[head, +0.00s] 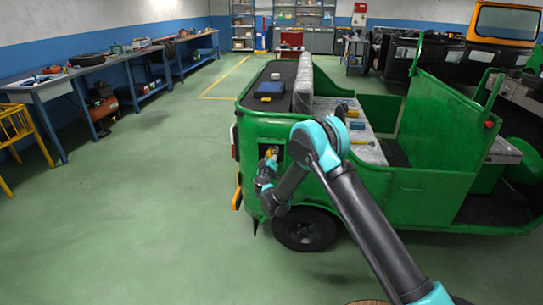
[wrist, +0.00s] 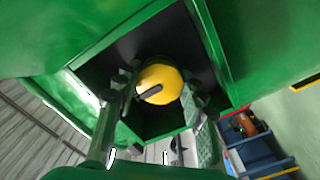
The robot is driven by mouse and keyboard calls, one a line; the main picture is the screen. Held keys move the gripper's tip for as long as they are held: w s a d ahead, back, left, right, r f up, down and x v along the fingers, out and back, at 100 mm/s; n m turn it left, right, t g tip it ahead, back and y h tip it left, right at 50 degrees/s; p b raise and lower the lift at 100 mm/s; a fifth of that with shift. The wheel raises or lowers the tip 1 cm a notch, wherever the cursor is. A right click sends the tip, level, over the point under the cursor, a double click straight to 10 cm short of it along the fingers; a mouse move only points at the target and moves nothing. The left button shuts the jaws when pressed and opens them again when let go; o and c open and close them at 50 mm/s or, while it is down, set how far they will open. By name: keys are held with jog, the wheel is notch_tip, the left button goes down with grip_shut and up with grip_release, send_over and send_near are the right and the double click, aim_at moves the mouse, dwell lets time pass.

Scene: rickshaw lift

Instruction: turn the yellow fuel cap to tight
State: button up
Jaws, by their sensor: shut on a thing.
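The yellow fuel cap (wrist: 165,78) is round with a dark slot-like mark, and sits inside a dark square recess in the green rickshaw's side. In the head view the cap (head: 271,153) is a small yellow spot at the rear side panel. My gripper (wrist: 160,94) has one finger on each side of the cap and is shut on it. In the head view my gripper (head: 268,164) reaches into the recess. How far the cap is turned cannot be told. The cap's underside and neck are hidden.
Workbenches (head: 60,80) line the left wall. A yellow frame (head: 20,128) stands at far left. Green floor (head: 150,220) is clear left of the rickshaw.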

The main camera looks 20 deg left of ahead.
jog(key=shift+m, duration=0.4)
jog(key=o, duration=1.2)
jog(key=shift+c, duration=0.2)
jog(key=shift+s, duration=0.15)
jog(key=v, duration=1.1)
jog(key=shift+s, duration=0.35)
jog(key=shift+w+f, duration=0.1)
